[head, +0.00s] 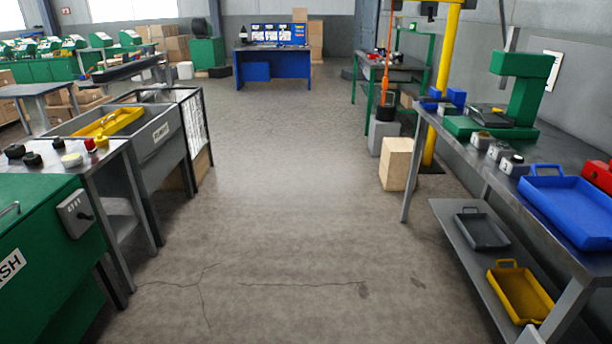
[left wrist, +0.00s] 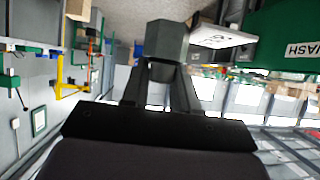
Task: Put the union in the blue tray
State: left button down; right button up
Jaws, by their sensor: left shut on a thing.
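In the left wrist view my left gripper (left wrist: 162,72) is shut on a dark grey-green, six-sided piece, which I take to be the union (left wrist: 167,41). It stands out beyond the fingertips; its lower end is hidden between the fingers. The left gripper and the union do not show in the head view. The blue tray (head: 568,207) lies on the right-hand metal bench in the head view, and it looks empty. My right gripper is in neither view.
The right bench (head: 465,160) also bears a green press (head: 520,95), small grey devices and a red box (head: 598,175). Its lower shelf holds a grey tray (head: 482,230) and a yellow tray (head: 522,293). A green wash machine (head: 45,260) stands at left. The middle floor is clear.

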aim_at(564, 201)
jog(key=i+z, duration=0.15)
jog(key=i, duration=0.85)
jog(key=i+j+z, duration=0.15)
jog(key=i, duration=0.9)
jog(key=i+z, duration=0.25)
jog(key=i, duration=0.75)
jog(key=i+z, duration=0.2)
jog(key=z, duration=0.2)
jog(key=i+z, duration=0.2)
jog(key=z, duration=2.45)
